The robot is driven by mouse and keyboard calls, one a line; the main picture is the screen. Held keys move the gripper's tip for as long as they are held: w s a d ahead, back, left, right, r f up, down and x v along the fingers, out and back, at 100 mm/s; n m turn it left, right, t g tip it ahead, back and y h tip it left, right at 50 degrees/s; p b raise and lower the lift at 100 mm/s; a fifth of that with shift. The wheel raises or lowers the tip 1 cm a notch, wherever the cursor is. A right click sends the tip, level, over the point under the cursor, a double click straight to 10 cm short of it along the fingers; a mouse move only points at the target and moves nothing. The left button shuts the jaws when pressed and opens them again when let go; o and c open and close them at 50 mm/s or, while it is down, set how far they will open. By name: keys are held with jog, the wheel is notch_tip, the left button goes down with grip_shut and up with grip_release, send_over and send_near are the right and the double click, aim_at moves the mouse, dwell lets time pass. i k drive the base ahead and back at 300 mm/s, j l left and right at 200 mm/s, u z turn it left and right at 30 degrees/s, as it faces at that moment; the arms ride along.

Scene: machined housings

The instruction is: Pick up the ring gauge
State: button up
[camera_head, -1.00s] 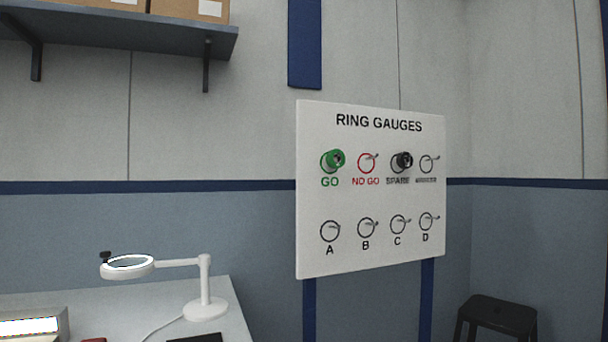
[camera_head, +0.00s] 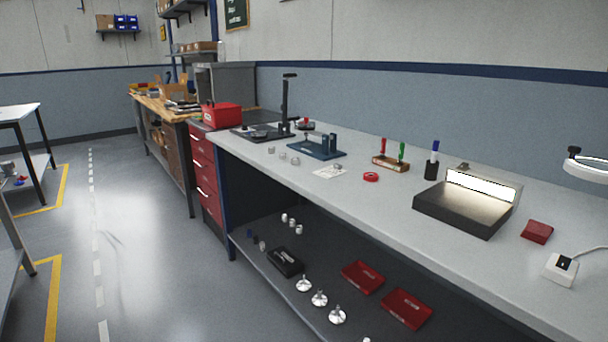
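A small red ring (camera_head: 371,176) lies flat on the light grey workbench top (camera_head: 330,198), near its front edge. It looks like a ring gauge, but it is too small to read any marking. It lies right of a white sheet of paper (camera_head: 330,172) and in front of a wooden stand (camera_head: 390,164) with red- and green-handled tools. Nothing covers it. The ring gauge board is out of view now. My gripper is not in view.
A dark box with a lit panel (camera_head: 463,206) stands right of the ring. A blue fixture (camera_head: 317,149), small metal parts and a dark gauge stand (camera_head: 288,104) are to the left. Red cases (camera_head: 362,276) lie on the lower shelf. The floor (camera_head: 150,240) in front is open.

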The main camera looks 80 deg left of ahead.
aim_at(371, 177)
jog(key=u, duration=2.35)
jog(key=z, duration=0.4)
jog(key=i+j+z, duration=0.1)
jog(key=z, duration=0.25)
jog(key=j+z, duration=0.1)
jog(key=z, duration=0.65)
jog(key=j, duration=0.8)
jog(key=i+j, duration=0.1)
jog(key=j, duration=0.7)
jog(key=k+u, duration=0.05)
